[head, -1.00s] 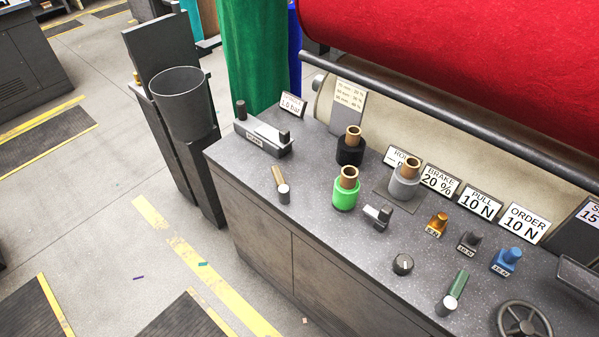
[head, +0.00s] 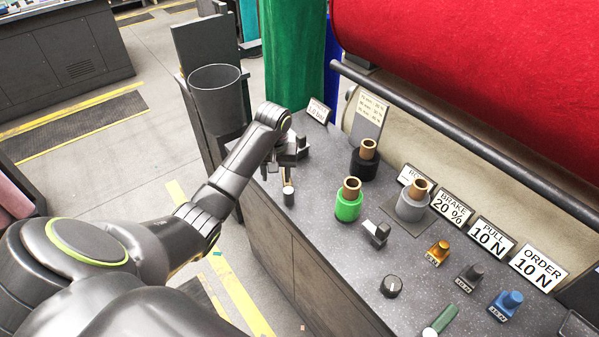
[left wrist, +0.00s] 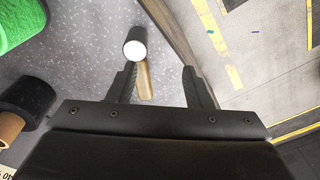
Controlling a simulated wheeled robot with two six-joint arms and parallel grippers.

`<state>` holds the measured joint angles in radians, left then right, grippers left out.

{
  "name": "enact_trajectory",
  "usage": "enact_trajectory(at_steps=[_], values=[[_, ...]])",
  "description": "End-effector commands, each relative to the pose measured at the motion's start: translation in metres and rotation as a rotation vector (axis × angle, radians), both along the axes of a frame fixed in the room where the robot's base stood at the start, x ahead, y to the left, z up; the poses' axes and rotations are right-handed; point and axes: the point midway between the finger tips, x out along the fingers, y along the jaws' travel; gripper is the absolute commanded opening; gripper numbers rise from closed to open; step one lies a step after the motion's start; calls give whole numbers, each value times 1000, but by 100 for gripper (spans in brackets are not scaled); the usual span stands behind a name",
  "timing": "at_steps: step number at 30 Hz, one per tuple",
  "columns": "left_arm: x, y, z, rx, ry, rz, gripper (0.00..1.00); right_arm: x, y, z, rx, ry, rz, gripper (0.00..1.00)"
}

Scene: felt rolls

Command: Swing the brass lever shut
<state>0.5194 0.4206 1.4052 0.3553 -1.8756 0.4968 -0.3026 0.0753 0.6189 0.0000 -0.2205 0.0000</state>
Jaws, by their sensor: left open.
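The brass lever is a short brass bar (left wrist: 145,82) joined to an upright dark post with a white top (left wrist: 134,44). The post also shows near the left end of the grey bench (head: 288,196); the bar there is mostly hidden by my gripper. My left gripper (left wrist: 158,72) is open above the bench, pointing down. In the left wrist view the bar lies between its two fingers, closer to the left finger, and the post is just beyond the fingertips. I cannot tell whether a finger touches the bar. My right gripper is not in view.
A green roll (head: 349,206), a black roll (head: 363,165) and a grey roll (head: 411,208) stand to the right on the bench. A small grey-topped block (head: 376,233) and a dark knob (head: 391,286) are nearer the front. The bench's front edge is close to the lever.

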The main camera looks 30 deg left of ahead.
Motion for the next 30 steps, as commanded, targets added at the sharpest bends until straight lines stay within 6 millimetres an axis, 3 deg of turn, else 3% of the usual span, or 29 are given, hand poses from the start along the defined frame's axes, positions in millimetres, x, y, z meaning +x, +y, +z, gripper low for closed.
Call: enact_trajectory(at_steps=[6, 12, 17, 30], values=[[46, 12, 70, -34, 22, 121, 45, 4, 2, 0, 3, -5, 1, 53], [63, 17, 109, -64, 40, 191, 45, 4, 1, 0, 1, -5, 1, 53], [65, 18, 110, -69, 45, 201, 45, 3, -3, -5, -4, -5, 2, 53], [65, 18, 61, -68, 43, 200, 45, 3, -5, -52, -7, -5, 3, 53]])
